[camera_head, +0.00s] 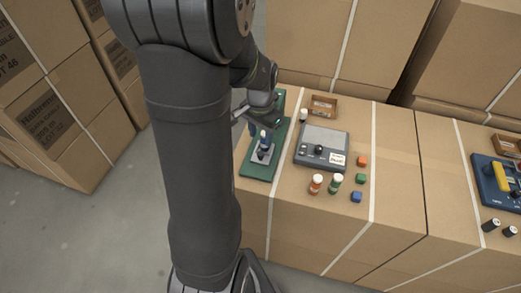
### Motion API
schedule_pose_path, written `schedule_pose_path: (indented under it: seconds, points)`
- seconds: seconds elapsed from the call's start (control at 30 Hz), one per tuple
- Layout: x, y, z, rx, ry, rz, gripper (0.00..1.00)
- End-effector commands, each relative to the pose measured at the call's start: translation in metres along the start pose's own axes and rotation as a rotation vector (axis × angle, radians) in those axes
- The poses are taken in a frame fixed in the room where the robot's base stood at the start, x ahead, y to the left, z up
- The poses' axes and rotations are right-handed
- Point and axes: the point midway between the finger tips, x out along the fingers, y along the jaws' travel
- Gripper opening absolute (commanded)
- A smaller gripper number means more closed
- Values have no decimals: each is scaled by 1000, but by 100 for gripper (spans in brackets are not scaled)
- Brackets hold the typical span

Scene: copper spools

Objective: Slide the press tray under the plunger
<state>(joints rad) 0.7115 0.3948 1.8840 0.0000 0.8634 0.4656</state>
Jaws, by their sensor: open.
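The press has a green base (258,171) on top of the cardboard boxes, just right of my arm. A small grey press tray (264,157) lies on the front part of this base, with a dark and white upright piece at it. My gripper (261,127) is open over the green base, close above or behind the tray; I cannot tell whether it touches it. The plunger and the rear of the press are mostly hidden behind my gripper and wrist.
Right of the press stands a grey box with a black knob (318,149). A brown bin (323,106) is behind. A blue device (492,185) sits far right.

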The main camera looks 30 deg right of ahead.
Motion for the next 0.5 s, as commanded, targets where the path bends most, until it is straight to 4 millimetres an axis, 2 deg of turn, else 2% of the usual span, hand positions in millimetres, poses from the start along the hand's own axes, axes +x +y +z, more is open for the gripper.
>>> schedule_pose_path:
  seconds: [0.03, 0.2, 0.4, 0.5]
  points:
    - [12, 0, 0, 0, -4, 2, 43]
    - [44, 0, 1, 1, -5, 2, 43]
    - [70, 0, 0, 1, -2, 1, 43]
    - [76, 0, 0, 1, -1, 0, 43]
